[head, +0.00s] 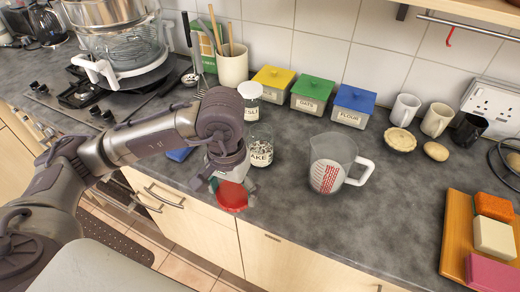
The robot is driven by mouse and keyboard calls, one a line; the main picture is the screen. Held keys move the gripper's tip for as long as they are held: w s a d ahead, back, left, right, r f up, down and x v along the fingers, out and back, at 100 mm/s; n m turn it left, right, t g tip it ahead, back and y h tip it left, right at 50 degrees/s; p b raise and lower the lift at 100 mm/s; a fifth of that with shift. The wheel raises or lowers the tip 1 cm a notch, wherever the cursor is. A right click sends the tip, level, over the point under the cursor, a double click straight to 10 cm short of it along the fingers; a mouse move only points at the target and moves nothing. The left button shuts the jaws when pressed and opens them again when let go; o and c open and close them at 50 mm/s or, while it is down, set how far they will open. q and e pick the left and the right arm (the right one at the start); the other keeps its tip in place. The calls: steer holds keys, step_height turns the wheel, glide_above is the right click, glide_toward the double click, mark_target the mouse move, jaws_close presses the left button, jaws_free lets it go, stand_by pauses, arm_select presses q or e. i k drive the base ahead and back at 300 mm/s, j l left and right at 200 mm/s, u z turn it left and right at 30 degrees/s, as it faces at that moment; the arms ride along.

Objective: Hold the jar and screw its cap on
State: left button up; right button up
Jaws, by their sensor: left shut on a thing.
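My left gripper (232,187) reaches down at the front edge of the counter, shut on a round red cap (232,198). The cap shows between and below the fingertips. The hand and wrist hide part of the grip. A clear glass jar (260,147) with dark lettering stands upright on the counter, just behind and to the right of the gripper, apart from the cap. No coloured cap shows on it. Another lettered jar with a white top (250,100) stands behind it. My right gripper is not in view.
A measuring jug (330,165) stands to the right of the jar. Yellow (273,82), green (312,92) and blue (353,105) canisters line the wall. Mugs, a pie and a wooden board (456,235) with blocks are farther right. The front-centre counter is clear.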

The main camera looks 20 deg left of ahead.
mark_target(261, 139)
steer(key=j+z, duration=0.35)
steer(key=j, duration=0.7)
steer(key=j+z, duration=0.4)
steer(key=j, duration=0.65)
steer(key=k, duration=0.05)
